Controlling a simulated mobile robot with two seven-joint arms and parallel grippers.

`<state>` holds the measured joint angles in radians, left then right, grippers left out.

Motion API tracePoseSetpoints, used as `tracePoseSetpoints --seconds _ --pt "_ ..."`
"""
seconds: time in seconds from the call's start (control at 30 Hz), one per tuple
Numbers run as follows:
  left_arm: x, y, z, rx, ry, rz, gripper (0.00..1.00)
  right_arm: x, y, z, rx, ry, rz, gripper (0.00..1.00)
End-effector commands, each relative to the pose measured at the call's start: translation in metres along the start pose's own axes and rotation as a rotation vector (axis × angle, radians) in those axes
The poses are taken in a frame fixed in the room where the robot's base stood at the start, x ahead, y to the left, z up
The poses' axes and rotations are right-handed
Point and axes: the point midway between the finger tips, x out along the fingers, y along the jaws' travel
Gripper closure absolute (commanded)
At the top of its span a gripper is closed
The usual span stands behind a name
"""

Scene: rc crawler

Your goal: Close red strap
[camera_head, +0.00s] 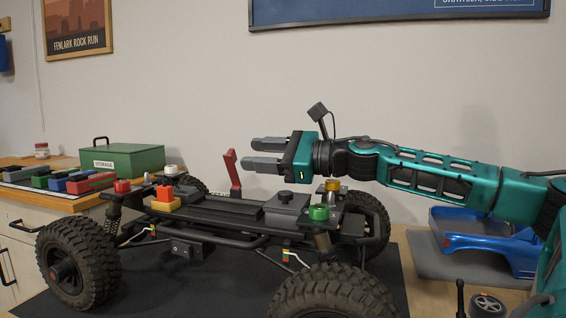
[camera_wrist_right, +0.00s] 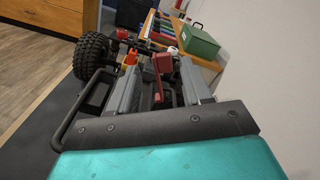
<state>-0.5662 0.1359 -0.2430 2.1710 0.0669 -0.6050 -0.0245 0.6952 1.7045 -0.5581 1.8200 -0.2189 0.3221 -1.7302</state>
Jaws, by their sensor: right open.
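The red strap (camera_head: 233,172) stands upright, tilted slightly, at the far side of the crawler chassis (camera_head: 215,208). In the right wrist view the red strap (camera_wrist_right: 162,64) shows between my two fingers, apparently beyond their tips. My right gripper (camera_head: 254,153) is open and empty, above the chassis and just right of the strap, with its fingers pointing left towards it. A small gap shows between fingertips and strap. The right gripper's grey fingers also show in the right wrist view (camera_wrist_right: 158,76). My left gripper is in neither view.
A green storage box (camera_head: 122,160) and several coloured blocks stand on the bench at left. A green knob (camera_head: 318,212), a yellow knob (camera_head: 332,185) and a red-orange block (camera_head: 165,198) sit on the chassis. A blue car body (camera_head: 485,240) lies at right.

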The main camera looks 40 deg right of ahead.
Motion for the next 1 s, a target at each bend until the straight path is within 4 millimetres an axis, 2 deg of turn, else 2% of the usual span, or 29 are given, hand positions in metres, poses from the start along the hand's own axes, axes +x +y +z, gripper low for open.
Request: tracePoseSetpoints --seconds 0.27,0.5,0.83,1.0 --pt "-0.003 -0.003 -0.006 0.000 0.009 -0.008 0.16 -0.020 -0.003 0.002 0.003 -0.003 -0.011 0.51" --pt "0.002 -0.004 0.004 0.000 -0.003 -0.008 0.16 -0.041 -0.001 -0.001 0.002 -0.001 -0.008 0.51" --pt "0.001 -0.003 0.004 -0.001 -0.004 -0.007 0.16 -0.044 -0.001 -0.001 0.004 -0.001 -0.008 0.51" --pt "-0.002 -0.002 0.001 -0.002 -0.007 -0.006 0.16 -0.043 -0.006 0.003 0.030 -0.007 -0.003 0.65"
